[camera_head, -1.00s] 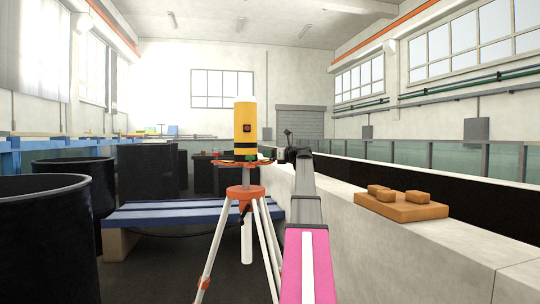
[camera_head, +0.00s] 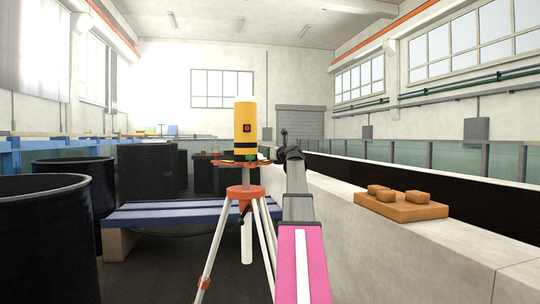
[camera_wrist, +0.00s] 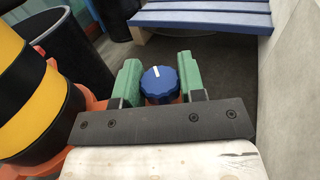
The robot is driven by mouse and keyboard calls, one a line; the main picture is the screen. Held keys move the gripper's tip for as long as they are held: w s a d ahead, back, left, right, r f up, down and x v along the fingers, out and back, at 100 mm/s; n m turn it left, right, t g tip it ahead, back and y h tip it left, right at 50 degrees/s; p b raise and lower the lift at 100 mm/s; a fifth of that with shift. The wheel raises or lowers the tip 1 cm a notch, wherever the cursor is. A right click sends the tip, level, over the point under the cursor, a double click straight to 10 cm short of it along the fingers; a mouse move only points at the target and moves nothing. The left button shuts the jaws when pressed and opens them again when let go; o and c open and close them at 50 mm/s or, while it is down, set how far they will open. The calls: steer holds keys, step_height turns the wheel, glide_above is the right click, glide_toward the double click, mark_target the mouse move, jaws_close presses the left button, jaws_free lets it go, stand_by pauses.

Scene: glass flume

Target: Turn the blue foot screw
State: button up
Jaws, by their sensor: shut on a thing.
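The blue foot screw (camera_wrist: 160,84) is a ribbed knob with a white mark on its top, seen in the wrist view. The green fingers of my gripper (camera_wrist: 160,82) stand on either side of it, shut on it. The yellow and black instrument (camera_wrist: 35,95) fills the left of the wrist view, on an orange base. In the head view the instrument (camera_head: 245,128) stands upright on a white-legged tripod (camera_head: 222,235) with an orange head. My gripper is at its right side there, mostly hidden by my arm.
A blue slatted bench (camera_head: 165,213) stands behind the tripod. Black tubs (camera_head: 45,240) stand at the left. A pale wall (camera_head: 400,250) runs along the right, with a brown board and blocks (camera_head: 400,205) on it.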

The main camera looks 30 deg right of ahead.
steer(key=shift+m+h, duration=1.3)
steer(key=shift+h, duration=0.6)
steer(key=shift+h, duration=0.4)
steer(key=o, duration=0.9)
steer(key=shift+o, duration=0.2)
steer(key=shift+s, duration=0.15)
steer(key=s+a, duration=0.1)
steer(key=s, duration=0.9)
steer(key=shift+s, duration=0.25)
